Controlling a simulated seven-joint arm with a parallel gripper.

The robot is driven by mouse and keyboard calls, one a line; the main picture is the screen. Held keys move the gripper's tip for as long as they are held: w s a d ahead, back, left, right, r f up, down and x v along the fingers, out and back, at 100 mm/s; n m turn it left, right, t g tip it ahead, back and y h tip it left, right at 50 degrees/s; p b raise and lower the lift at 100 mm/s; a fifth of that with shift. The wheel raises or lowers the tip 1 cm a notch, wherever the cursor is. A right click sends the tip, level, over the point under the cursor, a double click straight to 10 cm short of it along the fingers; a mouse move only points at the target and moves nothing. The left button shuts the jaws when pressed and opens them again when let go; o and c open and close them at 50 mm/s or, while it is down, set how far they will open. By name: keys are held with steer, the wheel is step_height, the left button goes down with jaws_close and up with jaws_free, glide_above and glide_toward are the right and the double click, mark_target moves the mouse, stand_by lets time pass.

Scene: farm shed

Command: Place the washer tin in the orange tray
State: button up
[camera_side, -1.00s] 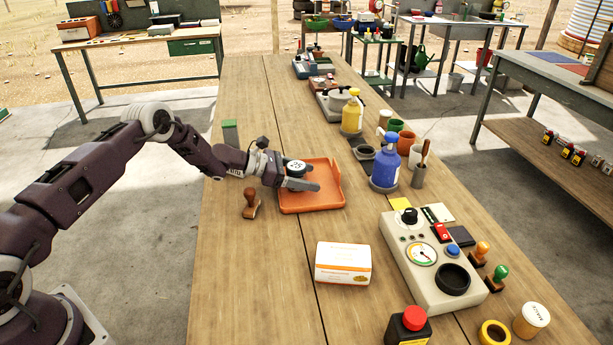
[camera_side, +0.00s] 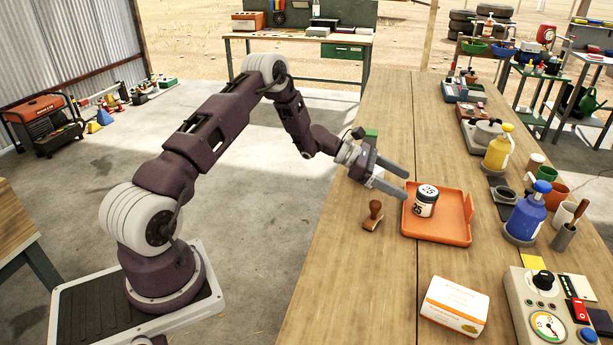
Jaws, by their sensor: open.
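The washer tin (camera_side: 425,201), a small white and black tin marked 25, stands upright in the orange tray (camera_side: 440,231) on the wooden bench. My gripper (camera_side: 405,186) is open and empty at the left side of the tray. Its two fingers point right, toward the tin. The tin appears clear of the fingers, though the exact gap is hard to judge.
A wooden-handled stamp (camera_side: 374,216) stands just left of the tray. A white and orange box (camera_side: 454,305) lies in front of it. A blue spray bottle (camera_side: 527,212) and a yellow bottle (camera_side: 498,149) stand to the right. A control box (camera_side: 548,310) is at front right. Bare bench lies at front left.

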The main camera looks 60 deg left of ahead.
steer(key=s+d+r+m+g, duration=0.3)
steer(key=s+d+r+m, duration=0.25)
steer(key=r, duration=0.25)
steer(key=s+d+r+m+g, duration=0.2)
steer(key=s+d+r+m, duration=0.25)
steer(key=d+r, duration=0.3)
steer(key=s+d+r+m+g+y, duration=0.1)
steer(key=s+d+r+m+y, duration=0.1)
steer(key=s+r+m, duration=0.3)
steer(key=s+d+r+m+g+y, duration=0.1)
steer(key=s+d+m, duration=0.1)
steer(key=s, duration=0.6)
steer(key=s+a+m+t+y, duration=0.1)
steer(key=s+a+m+y, duration=0.2)
steer(key=s, duration=0.6)
steer(key=s+a+m+t+y, duration=0.2)
steer(key=s+m, duration=0.4)
steer(key=s, duration=0.4)
steer(key=shift+a+y, duration=0.5)
steer(key=shift+y, duration=0.3)
